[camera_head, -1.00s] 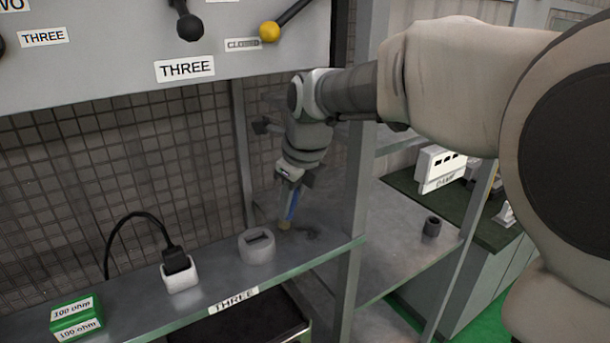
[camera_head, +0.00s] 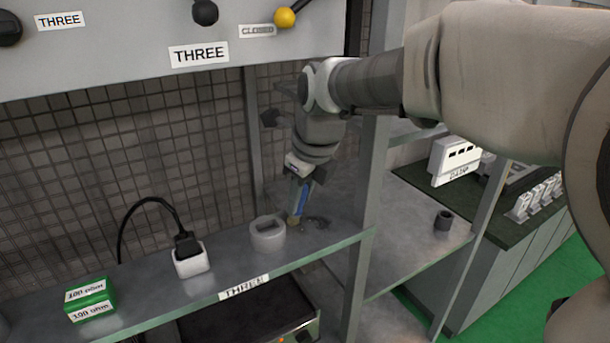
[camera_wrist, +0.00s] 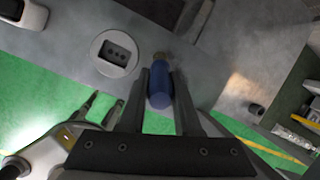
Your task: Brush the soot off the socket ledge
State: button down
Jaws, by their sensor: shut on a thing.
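My gripper (camera_head: 303,190) is shut on a brush with a blue handle (camera_head: 302,200). The brush points down, and its brownish tip (camera_head: 293,222) is at the metal ledge (camera_head: 215,276), just right of the round grey socket (camera_head: 268,235). In the wrist view the blue handle (camera_wrist: 160,88) sits between my fingers, and the socket (camera_wrist: 114,54) shows its dark slotted opening. Dark soot (camera_head: 318,222) lies on the ledge to the right of the brush tip. I cannot tell whether the bristles touch the ledge.
A white socket with a black plug (camera_head: 190,258) and cable stands left on the ledge. A green 100 ohm box (camera_head: 90,298) is further left. A grey post (camera_head: 362,215) rises at the ledge's right end. A dark cylinder (camera_head: 443,220) stands on the shelf beyond.

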jog(key=shift+s+d+f+b, duration=0.1)
jog(key=shift+s+d+b, duration=0.15)
jog(key=shift+s+d, duration=0.4)
jog(key=shift+s+d+r+b, duration=0.15)
jog(key=shift+s+d, duration=0.25)
jog(key=shift+s, duration=0.45)
jog(key=shift+s+d+f+b, duration=0.15)
jog(key=shift+s+d+b, duration=0.15)
jog(key=shift+s+d, duration=0.6)
jog(key=shift+s, duration=0.3)
jog(key=shift+s+d, duration=0.2)
jog(key=shift+s, duration=0.3)
notch_tip(320, 180, up, 6)
jog(key=p, duration=0.5)
notch_tip(320, 180, up, 3)
jog(key=shift+r+p, duration=0.15)
jog(key=shift+p, duration=1.05)
jog(key=shift+w+r, duration=0.1)
